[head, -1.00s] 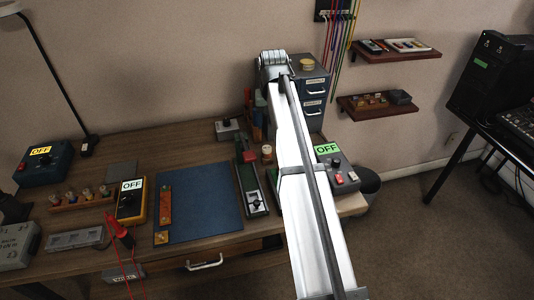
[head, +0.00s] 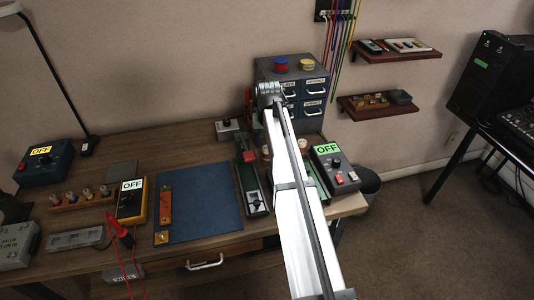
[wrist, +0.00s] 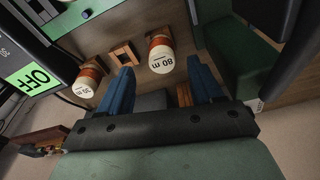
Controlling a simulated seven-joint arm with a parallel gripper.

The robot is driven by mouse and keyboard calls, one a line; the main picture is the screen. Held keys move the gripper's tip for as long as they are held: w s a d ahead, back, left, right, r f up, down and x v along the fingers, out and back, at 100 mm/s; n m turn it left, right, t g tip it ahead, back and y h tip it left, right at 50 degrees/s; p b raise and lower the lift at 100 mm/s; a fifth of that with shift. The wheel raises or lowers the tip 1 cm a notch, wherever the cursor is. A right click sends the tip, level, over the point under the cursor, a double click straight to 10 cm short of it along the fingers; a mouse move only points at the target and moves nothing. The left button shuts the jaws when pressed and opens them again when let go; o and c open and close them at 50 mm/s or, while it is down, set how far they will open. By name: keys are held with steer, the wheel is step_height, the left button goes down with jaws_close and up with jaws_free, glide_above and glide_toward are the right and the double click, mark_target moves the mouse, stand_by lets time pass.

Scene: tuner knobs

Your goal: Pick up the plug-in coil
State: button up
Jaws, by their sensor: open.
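Two plug-in coils show in the wrist view. One, with a white end marked "80 m" (wrist: 162,58) and a brown-orange body, lies between and just beyond the fingertips. The other, with a smaller white end (wrist: 86,85), is outside the left finger; its marking is hard to read. My gripper (wrist: 160,67) has two blue fingers, open and empty, with a clear gap around the 80 m coil. In the head view a pale-topped coil (head: 266,152) stands left of my arm; my fingers are hidden there.
A square wooden socket (wrist: 123,54) sits between the coils. A green block (wrist: 240,60) is close right of the right finger. A box showing "OFF" (head: 327,150) stands right of my arm. A drawer cabinet (head: 315,85) stands behind. The blue mat (head: 205,200) is bare over most of its area.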

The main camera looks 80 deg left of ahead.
mark_target(267, 154)
steer(key=f, duration=0.4)
steer(key=shift+s+a+f, duration=0.1)
steer(key=shift+a+f, duration=0.05)
steer(key=shift+a, duration=0.15)
steer(key=c, duration=1.1)
